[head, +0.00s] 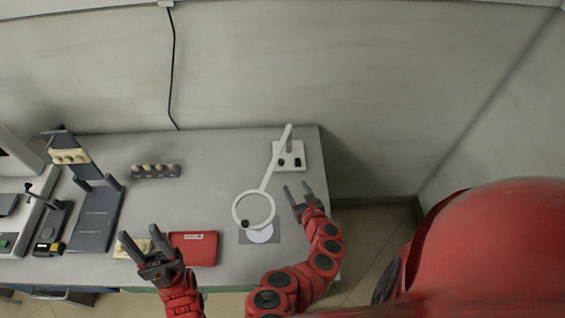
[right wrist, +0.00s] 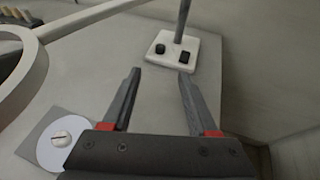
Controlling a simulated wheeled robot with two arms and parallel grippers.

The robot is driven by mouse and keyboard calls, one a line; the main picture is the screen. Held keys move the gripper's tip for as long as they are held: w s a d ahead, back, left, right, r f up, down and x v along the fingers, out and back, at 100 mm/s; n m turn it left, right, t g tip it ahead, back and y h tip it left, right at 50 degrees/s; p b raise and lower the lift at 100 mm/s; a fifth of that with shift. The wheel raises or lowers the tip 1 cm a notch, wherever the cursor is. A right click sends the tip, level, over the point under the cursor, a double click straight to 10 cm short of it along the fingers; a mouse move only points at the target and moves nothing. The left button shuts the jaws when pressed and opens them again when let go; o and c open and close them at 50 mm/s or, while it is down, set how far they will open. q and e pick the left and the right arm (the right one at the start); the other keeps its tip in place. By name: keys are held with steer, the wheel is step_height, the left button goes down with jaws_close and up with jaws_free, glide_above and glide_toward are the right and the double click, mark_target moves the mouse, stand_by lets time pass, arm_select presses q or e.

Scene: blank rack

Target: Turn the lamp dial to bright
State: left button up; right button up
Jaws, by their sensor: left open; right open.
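The magnifier lamp has a white ring head (head: 236,218) on a white arm and a white base (head: 301,155) at the table's back right. Two small black controls sit on the base: one at the left (head: 282,162) and one at the right (head: 298,162). In the right wrist view the left control (right wrist: 160,49) and right control (right wrist: 184,57) show beyond the fingertips. I cannot tell which is the dial. My right gripper (head: 298,190) is open and empty, in front of the base and apart from it. My left gripper (head: 142,243) is open and empty near the front edge.
A red tray (head: 203,248) lies beside my left gripper. A grey mat with a white disc (head: 262,235) lies under the ring. A dark rack (head: 156,171) and a dark stand (head: 95,222) are further left. The table ends just right of the base.

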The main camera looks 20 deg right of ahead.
mark_target(282, 162)
steer(key=p+x, duration=0.1)
steer(key=x, duration=1.4)
steer(key=shift+d+f, duration=0.15)
steer(key=shift+f, duration=0.1)
steer(key=shift+c, duration=0.3)
jaws_close()
